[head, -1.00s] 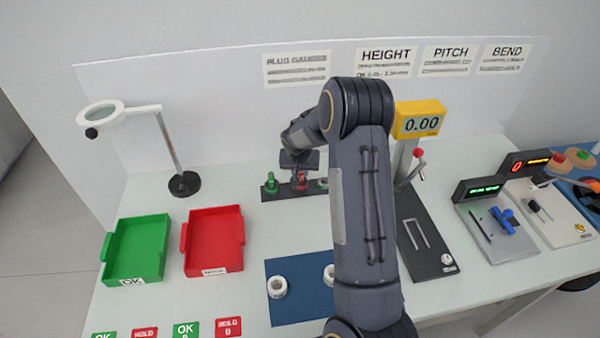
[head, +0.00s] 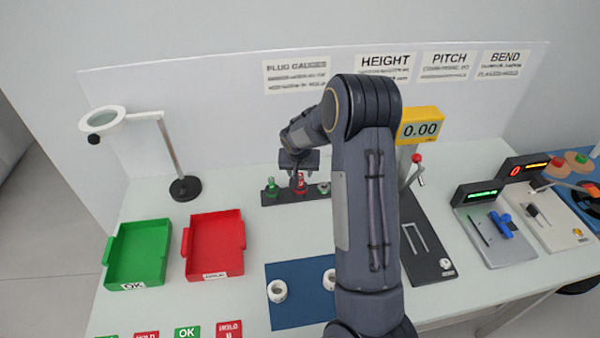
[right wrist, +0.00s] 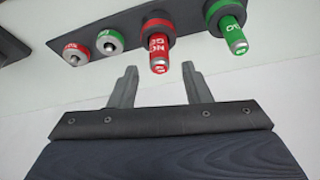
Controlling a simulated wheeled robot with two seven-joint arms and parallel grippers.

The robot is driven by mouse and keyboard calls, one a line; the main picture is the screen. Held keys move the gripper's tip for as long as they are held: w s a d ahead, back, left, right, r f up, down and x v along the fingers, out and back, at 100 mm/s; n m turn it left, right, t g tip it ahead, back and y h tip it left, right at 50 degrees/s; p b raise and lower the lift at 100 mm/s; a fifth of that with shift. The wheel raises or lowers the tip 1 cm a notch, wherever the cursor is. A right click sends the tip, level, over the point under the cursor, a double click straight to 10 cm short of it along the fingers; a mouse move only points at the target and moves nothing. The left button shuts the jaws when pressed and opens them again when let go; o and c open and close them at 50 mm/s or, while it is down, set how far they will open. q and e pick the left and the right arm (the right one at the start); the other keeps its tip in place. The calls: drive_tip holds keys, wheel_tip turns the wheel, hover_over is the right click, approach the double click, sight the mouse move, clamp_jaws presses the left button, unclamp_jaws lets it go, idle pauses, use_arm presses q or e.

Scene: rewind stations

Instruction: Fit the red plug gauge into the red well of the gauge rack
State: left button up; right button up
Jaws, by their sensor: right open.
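The red plug gauge (head: 299,183) stands upright in the dark gauge rack (head: 283,198) at the back of the table. In the right wrist view the red plug gauge (right wrist: 158,45) rises from a red collar; whatever holds its base is hidden. A red ring with a metal centre (right wrist: 76,53) sits at the left of the rack there. My right gripper (right wrist: 157,84) is open and empty, its fingertips short of the red gauge and to either side of its line. In the head view the gripper is close above the rack, partly hidden by my arm. My left gripper is not in view.
A green plug gauge (head: 271,187) stands left of the red one, and a green ring (right wrist: 110,40) is also on the rack. Green (head: 138,255) and red (head: 215,247) trays lie front left. A magnifier lamp (head: 180,188) stands behind; the yellow-display height gauge (head: 418,125) is at right.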

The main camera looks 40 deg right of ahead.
drive_tip(key=s+a+r+n+t+y+p, duration=0.1)
drive_tip(key=s+a+r+y, duration=0.1)
drive_tip(key=s+a+r, duration=0.6)
drive_tip(key=s+a+r+n+t+y+p, duration=0.1)
drive_tip(key=s+a+r+y+p, duration=0.1)
drive_tip(key=s+a+r, duration=0.55)
drive_tip(key=s+a+r+n+y, duration=0.1)
drive_tip(key=s+a+r+n, duration=0.1)
drive_tip(key=s+a, duration=0.2)
drive_tip(key=s+a+r+n+y, duration=0.1)
drive_tip(key=s+a, duration=0.3)
drive_tip(key=s, duration=0.6)
drive_tip(key=shift+s+a+r+n+y, duration=0.15)
drive_tip(key=shift+a+r+n+y, duration=0.2)
drive_tip(key=shift+r+n, duration=0.4)
drive_tip(key=shift+f, duration=0.15)
